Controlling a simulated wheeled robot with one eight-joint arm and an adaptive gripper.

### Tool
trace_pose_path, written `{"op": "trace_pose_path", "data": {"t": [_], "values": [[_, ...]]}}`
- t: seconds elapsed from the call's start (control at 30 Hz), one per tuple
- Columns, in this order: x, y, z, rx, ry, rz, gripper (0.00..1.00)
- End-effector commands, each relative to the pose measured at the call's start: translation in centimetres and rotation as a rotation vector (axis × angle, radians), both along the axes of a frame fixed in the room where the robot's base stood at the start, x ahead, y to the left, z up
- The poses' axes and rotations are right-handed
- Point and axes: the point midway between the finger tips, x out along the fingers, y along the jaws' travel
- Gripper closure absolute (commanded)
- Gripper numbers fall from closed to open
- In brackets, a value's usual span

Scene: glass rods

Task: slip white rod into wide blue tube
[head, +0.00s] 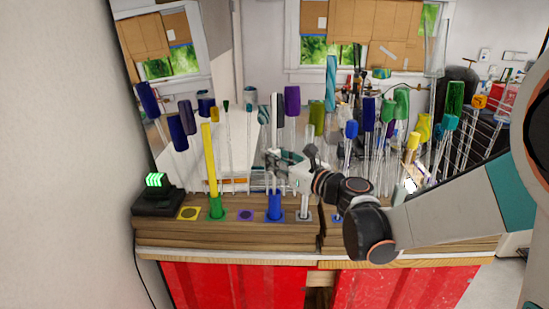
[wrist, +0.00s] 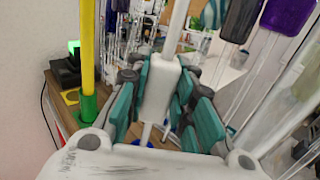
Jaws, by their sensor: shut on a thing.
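My gripper (head: 276,162) is shut on the white rod (wrist: 160,88), around its thick white sleeve. In the wrist view the rod is close to upright, leaning slightly, with a thinner part above and below the teal finger pads. The wide blue tube (head: 275,208) stands upright on the wooden bench, almost straight below my gripper in the head view. Some blue also shows behind the fingers in the wrist view. The rod's lower part runs down toward the blue tube; I cannot tell whether its tip is above the mouth or inside.
A yellow rod (head: 209,160) stands in a green tube (head: 217,208) to the left. A grey holder (head: 304,214) is close on the right. Several glass rods with coloured handles stand behind. A black box with a green display (head: 157,195) is at the far left.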

Motion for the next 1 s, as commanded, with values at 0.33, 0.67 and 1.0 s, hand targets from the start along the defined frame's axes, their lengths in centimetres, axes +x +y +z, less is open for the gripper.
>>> {"op": "trace_pose_path", "data": {"t": [0.33, 0.67, 1.0], "values": [[0.0, 0.0, -2.8, 0.0, 0.0, 0.0, 1.0], [0.0, 0.0, -4.2, 0.0, 0.0, 0.0, 1.0], [0.0, 0.0, -4.2, 0.0, 0.0, 0.0, 0.62]]}}
